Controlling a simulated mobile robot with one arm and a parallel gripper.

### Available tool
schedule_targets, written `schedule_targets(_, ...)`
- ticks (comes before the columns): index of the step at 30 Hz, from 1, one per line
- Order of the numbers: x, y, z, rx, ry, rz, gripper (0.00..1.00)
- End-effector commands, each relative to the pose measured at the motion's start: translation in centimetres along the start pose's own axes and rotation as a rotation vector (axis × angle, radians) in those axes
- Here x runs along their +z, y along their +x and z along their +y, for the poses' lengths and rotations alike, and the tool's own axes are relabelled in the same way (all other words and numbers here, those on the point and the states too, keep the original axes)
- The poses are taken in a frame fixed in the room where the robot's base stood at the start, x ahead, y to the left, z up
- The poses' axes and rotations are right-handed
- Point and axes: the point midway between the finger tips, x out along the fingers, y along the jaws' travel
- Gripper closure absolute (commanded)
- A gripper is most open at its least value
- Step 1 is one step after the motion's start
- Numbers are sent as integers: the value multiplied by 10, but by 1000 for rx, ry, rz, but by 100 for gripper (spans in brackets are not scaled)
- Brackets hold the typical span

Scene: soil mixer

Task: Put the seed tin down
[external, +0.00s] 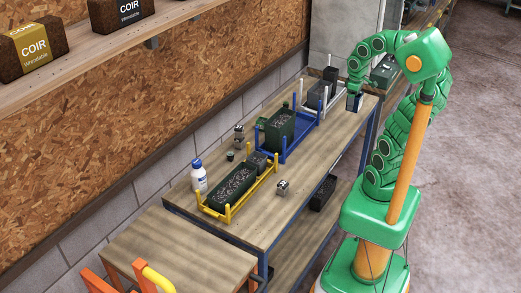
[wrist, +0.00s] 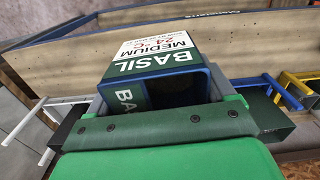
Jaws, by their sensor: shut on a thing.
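The seed tin (wrist: 158,55) is a dark green and blue box with a white label reading BASIL MEDIUM 24 °C. It fills the middle of the wrist view, between the grey fingers of my gripper. In the external view, my gripper (external: 356,91) is shut on the tin (external: 354,102) at the far right edge of the wooden bench (external: 205,233), just right of the white rack (external: 322,110). I cannot tell whether the tin's underside touches the bench.
A blue rack (external: 284,155) and a yellow rack (external: 229,213) hold dark green boxes along the bench. Bare bench lies along the right side. Coir bricks (external: 32,47) sit on the wall shelf.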

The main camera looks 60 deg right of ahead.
Motion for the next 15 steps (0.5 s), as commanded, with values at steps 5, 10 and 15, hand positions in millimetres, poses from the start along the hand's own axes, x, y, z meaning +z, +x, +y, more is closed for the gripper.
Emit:
schedule_targets(5,-1,-36,0,1,-1,2,50)
schedule_targets(10,-3,-59,-1,-1,-1,-2,50)
schedule_targets(15,-24,-58,-8,-10,13,-8,50)
